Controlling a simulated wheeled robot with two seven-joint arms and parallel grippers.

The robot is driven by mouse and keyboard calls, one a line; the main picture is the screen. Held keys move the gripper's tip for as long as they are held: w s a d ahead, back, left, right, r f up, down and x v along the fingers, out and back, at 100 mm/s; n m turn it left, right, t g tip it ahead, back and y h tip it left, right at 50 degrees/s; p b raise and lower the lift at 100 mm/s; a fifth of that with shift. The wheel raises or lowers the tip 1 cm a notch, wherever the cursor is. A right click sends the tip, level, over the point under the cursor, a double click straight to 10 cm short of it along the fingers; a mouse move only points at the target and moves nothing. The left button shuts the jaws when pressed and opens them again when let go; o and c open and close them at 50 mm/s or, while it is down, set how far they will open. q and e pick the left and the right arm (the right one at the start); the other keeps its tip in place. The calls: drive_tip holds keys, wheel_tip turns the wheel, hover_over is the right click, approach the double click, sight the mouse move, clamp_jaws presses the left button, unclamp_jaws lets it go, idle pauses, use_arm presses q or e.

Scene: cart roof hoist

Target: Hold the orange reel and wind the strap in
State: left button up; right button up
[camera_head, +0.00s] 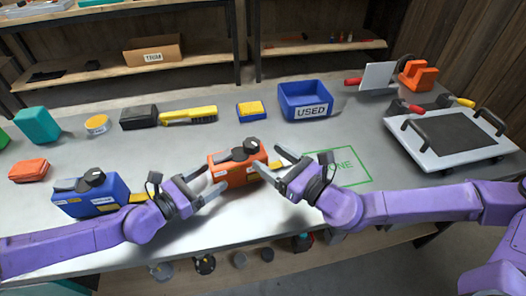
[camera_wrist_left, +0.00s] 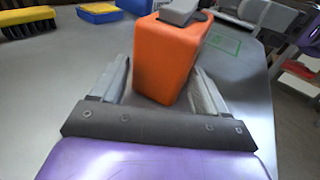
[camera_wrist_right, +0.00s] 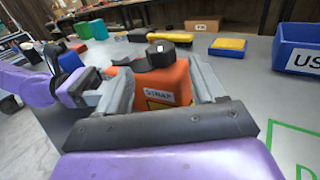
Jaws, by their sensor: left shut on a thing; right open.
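The orange reel (camera_head: 232,174) stands on the grey table with a dark crank (camera_head: 240,152) on top; its label reads STRAP in the right wrist view (camera_wrist_right: 163,98). My left gripper (camera_head: 214,180) is shut on the reel from its left side, and the reel's orange body (camera_wrist_left: 165,60) fills the space between its fingers. My right gripper (camera_head: 268,160) is open at the reel's right side, with fingers on either side of the body.
A blue reel-like box (camera_head: 88,200) stands left, near my left arm. A blue USED bin (camera_head: 305,114), a yellow brush (camera_head: 188,115) and a blue-yellow sponge (camera_head: 250,110) are behind. A green-outlined zone (camera_head: 345,168) lies right, and a white panel with handles (camera_head: 440,158) beyond it.

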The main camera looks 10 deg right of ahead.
wheel_tip(320, 180, up, 6)
drive_tip(key=a+n+g+y, duration=0.15)
drive_tip(key=n+y, duration=0.35)
drive_tip(key=n, duration=0.5)
drive_tip(key=n+g+h, duration=0.3)
drive_tip(key=n+g, duration=0.4)
drive_tip(key=n, duration=2.5)
approach(257, 143)
drive_tip(key=x, duration=1.1)
drive_tip(key=shift+w+a+f, duration=0.1)
drive_tip(key=shift+w+a, duration=0.05)
drive_tip(key=c, duration=1)
